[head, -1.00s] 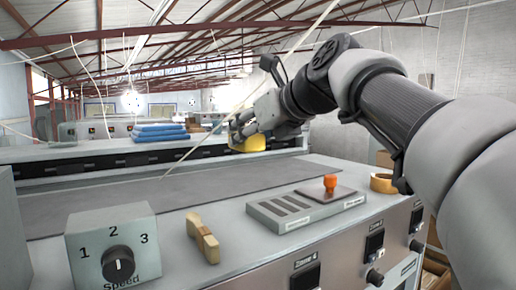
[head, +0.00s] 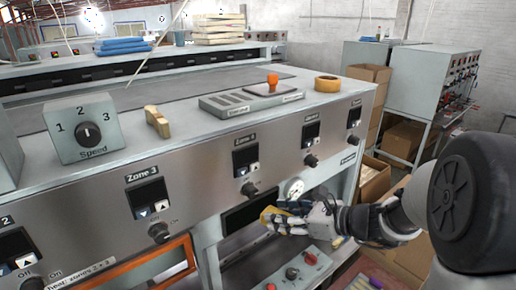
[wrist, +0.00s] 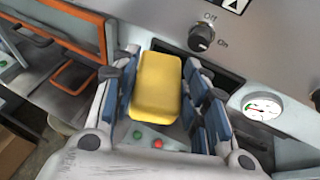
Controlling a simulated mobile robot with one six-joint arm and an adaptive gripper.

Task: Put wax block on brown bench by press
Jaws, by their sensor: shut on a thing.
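The yellow wax block (wrist: 156,86) is between the blue-padded fingers of my gripper (wrist: 160,75) in the wrist view. My gripper is shut on it. In the head view, my gripper (head: 284,217) and the wax block (head: 268,214) are low in front of the grey press (head: 200,140), below its Zone panel and near a dark opening. The block is partly hidden by the fingers there. I cannot make out a brown bench in either view.
A grey control box (head: 306,268) with red and green buttons is just below my gripper. A round gauge (head: 295,188) and knobs are close by. An orange-framed opening (head: 175,262) is at lower left. Cardboard boxes (head: 376,180) stand at right.

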